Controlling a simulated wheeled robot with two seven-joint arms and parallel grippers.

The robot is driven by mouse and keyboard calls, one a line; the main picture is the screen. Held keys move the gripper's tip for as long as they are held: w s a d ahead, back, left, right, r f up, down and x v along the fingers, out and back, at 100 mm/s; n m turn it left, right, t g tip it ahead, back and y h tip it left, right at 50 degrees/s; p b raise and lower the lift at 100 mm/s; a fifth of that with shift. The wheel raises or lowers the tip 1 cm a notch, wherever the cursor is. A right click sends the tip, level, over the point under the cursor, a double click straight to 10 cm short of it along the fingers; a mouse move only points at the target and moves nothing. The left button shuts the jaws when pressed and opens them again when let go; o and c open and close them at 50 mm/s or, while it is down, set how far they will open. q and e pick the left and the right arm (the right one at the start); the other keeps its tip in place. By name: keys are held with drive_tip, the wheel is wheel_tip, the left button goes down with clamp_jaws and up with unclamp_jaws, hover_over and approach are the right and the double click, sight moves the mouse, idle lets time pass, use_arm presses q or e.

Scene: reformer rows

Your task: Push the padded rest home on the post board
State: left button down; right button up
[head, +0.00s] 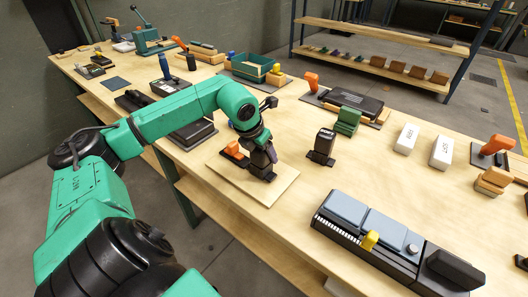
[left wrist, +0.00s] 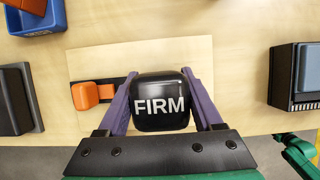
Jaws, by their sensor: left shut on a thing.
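The padded rest (left wrist: 160,92) is a glossy black block with white letters FIRM in the left wrist view. My left gripper (left wrist: 157,82) is shut on it, with a purple finger on either side. In the head view the gripper (head: 259,142) points down and the dark rest (head: 262,160) is low over the post board (head: 283,184), a pale wooden plate. An orange block (left wrist: 86,96) is beside the rest, on a black strip; it also shows in the head view (head: 233,150). The rest hides any post beneath it, so I cannot tell how it is seated. My right gripper is out of view.
A black labelled block (head: 323,143) stands on a base to the right of the board. A long grey-and-black unit (head: 375,232) lies at the front right. White blocks (head: 406,138) stand farther right. Bare bench lies between the board and the long unit.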

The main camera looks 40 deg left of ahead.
use_arm(q)
drive_tip(key=shift+f, duration=0.25)
unclamp_jaws()
drive_tip(key=b+v, duration=0.4)
drive_tip(key=v, duration=1)
drive_tip(key=shift+s+d+r, duration=0.1)
drive_tip(key=shift+r, duration=0.15)
